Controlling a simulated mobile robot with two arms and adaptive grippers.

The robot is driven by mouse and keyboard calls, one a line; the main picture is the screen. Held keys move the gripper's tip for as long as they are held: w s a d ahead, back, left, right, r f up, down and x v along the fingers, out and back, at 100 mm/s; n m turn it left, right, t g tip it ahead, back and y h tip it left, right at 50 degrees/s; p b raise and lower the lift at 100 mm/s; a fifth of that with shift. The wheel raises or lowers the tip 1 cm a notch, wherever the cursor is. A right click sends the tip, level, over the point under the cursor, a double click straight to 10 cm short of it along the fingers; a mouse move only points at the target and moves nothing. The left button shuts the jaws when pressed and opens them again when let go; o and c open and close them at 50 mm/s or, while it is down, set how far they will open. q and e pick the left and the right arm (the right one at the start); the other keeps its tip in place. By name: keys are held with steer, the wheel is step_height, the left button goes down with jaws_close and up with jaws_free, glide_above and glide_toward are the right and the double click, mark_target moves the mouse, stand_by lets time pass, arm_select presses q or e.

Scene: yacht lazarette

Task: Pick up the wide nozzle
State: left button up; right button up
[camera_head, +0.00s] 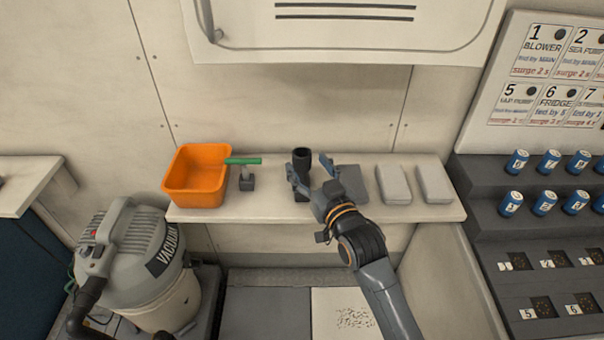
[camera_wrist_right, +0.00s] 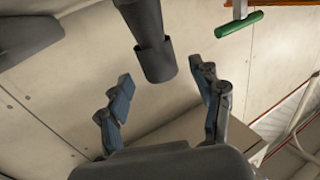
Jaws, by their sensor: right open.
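A dark, flared tube, which looks like the wide nozzle (camera_head: 303,156), stands upright on the pale shelf. It also shows in the right wrist view (camera_wrist_right: 155,55), ahead of my fingers and roughly between their lines. My right gripper (camera_head: 313,164) is open at the nozzle's right side in the head view, with one finger overlapping its lower part. In the wrist view the two fingers (camera_wrist_right: 162,97) are spread with nothing between their tips. Whether a finger touches the nozzle I cannot tell. My left gripper is not in view.
On the shelf (camera_head: 275,208), an orange bin (camera_head: 196,188) and a green-topped T-shaped piece in a small dark block (camera_head: 246,183) stand left. Several grey pads (camera_head: 393,184) lie right. A vacuum (camera_head: 135,260) stands below left; a dark rack with blue cylinders (camera_head: 511,204) is right.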

mark_target(306, 160)
steer(key=x, duration=0.4)
steer(key=shift+w+r+p, duration=0.2)
steer(key=shift+r+p, duration=0.1)
steer(key=shift+p, duration=0.1)
steer(key=shift+s, duration=0.1)
steer(key=shift+c, duration=0.4)
jaws_close()
